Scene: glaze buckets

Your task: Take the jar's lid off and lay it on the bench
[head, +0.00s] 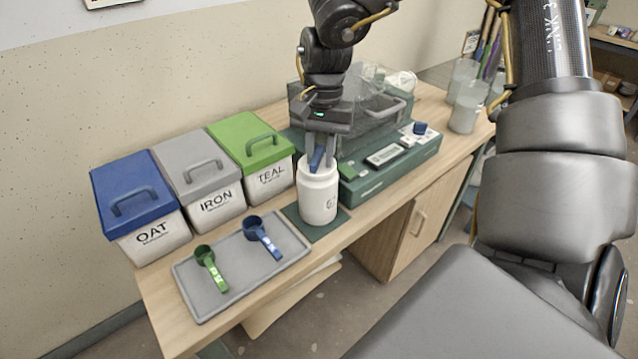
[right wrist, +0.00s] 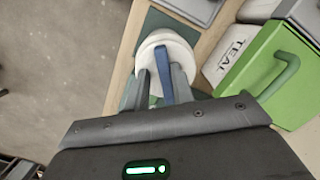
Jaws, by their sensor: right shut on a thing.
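The white jar (head: 318,197) stands upright on a dark green mat (head: 291,213) near the bench's front edge. Its pale round top shows in the right wrist view (right wrist: 182,47). A narrow blue bar (head: 317,158) stands up from the top, apparently the lid's grip; it also shows in the right wrist view (right wrist: 160,65). My right gripper (head: 320,155) points down over the jar, its fingers closed on either side of the blue bar. The lid appears to be on the jar; the fingers partly hide the rim. My left gripper is not in view.
Three lidded buckets, OAT (head: 150,240), IRON (head: 215,207) and TEAL (head: 270,178), stand against the wall. A grey tray (head: 199,303) holds a green scoop (head: 211,268) and a blue scoop (head: 262,236). A green scale (head: 392,170) stands right of the jar.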

